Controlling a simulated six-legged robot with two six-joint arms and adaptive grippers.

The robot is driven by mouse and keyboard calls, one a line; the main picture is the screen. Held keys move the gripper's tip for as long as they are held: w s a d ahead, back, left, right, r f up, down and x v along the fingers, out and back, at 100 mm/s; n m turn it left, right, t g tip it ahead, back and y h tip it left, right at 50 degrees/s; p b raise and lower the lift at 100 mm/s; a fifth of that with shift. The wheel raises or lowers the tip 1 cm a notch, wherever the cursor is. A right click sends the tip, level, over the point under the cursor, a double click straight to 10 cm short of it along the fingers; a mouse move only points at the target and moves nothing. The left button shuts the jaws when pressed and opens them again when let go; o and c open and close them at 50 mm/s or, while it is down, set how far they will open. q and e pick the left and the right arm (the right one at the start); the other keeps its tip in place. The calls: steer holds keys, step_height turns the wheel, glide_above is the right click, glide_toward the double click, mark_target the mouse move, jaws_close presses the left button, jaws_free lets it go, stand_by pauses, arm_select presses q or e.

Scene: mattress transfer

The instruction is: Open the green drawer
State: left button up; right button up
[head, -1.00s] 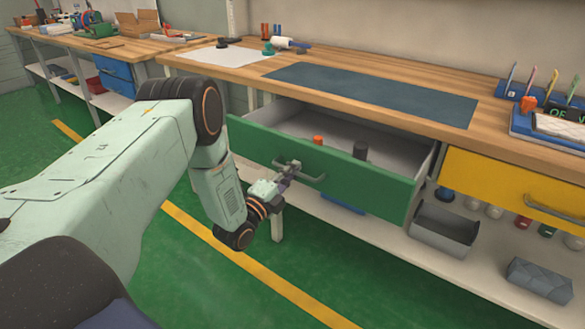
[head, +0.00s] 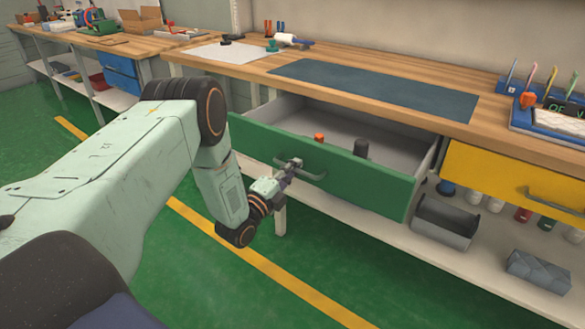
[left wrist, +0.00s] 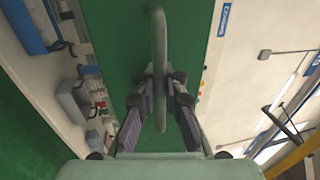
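The green drawer (head: 340,172) is pulled out from under the wooden workbench, so its pale grey inside shows. My left gripper (head: 291,168) is at the left part of the grey drawer handle (head: 313,175). In the left wrist view, the fingers (left wrist: 160,88) are closed in on both sides of the handle bar (left wrist: 158,40), with the green front behind it. My right gripper is not in view.
A yellow drawer (head: 512,180) is shut to the right. The lower shelf (head: 385,235) holds a grey bin (head: 443,222), a grey box (head: 538,271) and several small jars. Green floor in front is clear. A dark mat (head: 375,88) lies on the bench.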

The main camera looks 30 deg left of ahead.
arm_select(q)
steer(key=o, duration=0.5)
steer(key=shift+f, duration=0.1)
steer(key=shift+o, duration=0.2)
steer(key=v, duration=1.2)
